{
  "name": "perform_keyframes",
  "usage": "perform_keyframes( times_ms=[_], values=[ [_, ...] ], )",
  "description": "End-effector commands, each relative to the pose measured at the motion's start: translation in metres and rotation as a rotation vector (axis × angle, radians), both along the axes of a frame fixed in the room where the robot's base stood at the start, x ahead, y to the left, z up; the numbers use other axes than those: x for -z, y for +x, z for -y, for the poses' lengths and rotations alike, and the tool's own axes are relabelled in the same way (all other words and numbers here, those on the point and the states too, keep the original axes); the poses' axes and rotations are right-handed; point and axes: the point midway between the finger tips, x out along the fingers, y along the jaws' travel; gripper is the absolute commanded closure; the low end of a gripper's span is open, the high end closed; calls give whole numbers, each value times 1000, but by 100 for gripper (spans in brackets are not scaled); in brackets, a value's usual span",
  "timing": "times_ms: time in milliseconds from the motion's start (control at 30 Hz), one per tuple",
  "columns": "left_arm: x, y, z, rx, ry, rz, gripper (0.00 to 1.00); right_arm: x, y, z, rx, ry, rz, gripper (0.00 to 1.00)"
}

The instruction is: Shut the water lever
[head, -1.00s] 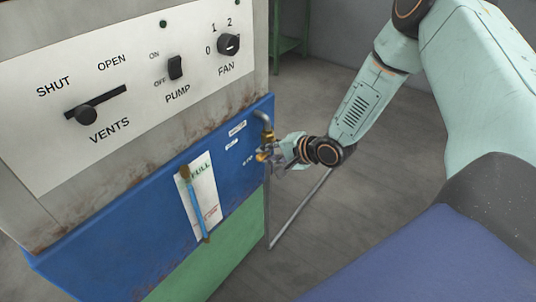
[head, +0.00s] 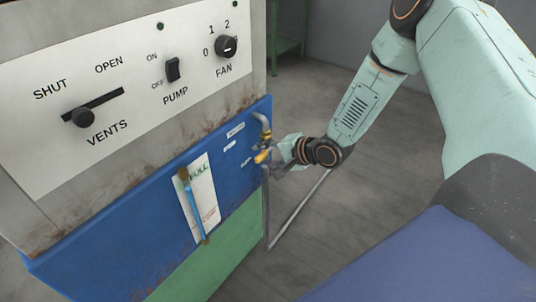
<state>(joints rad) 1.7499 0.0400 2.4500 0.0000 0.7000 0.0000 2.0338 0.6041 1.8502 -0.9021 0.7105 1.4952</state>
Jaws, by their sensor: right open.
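The water lever (head: 262,156) is a small yellow handle on a brass valve under a bent grey pipe (head: 262,121), at the right edge of the blue panel. My right gripper (head: 277,160) is open, just right of the lever and close to it. Its fingers are small and partly overlap the valve, so I cannot tell whether they touch it. My left gripper is not in view.
A white panel (head: 130,60) above carries the vents slider (head: 84,117), pump switch (head: 173,69) and fan knob (head: 227,46). A gauge tube (head: 193,207) with a FULL label is on the blue panel (head: 110,232).

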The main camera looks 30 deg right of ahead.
Motion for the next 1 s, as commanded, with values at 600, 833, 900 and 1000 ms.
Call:
perform_keyframes(
  times_ms=[600, 833, 900, 1000],
  values=[
    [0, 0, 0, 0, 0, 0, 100, -32, -42, 20, 9, 2, 2, 59],
    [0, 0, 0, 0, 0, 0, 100, -39, -53, 24, 7, 0, 1, 59],
    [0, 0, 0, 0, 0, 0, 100, -40, -55, 24, 4, 1, 1, 59],
    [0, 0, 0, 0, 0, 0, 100, -41, -57, 24, 1, 1, 1, 59]
  ],
)
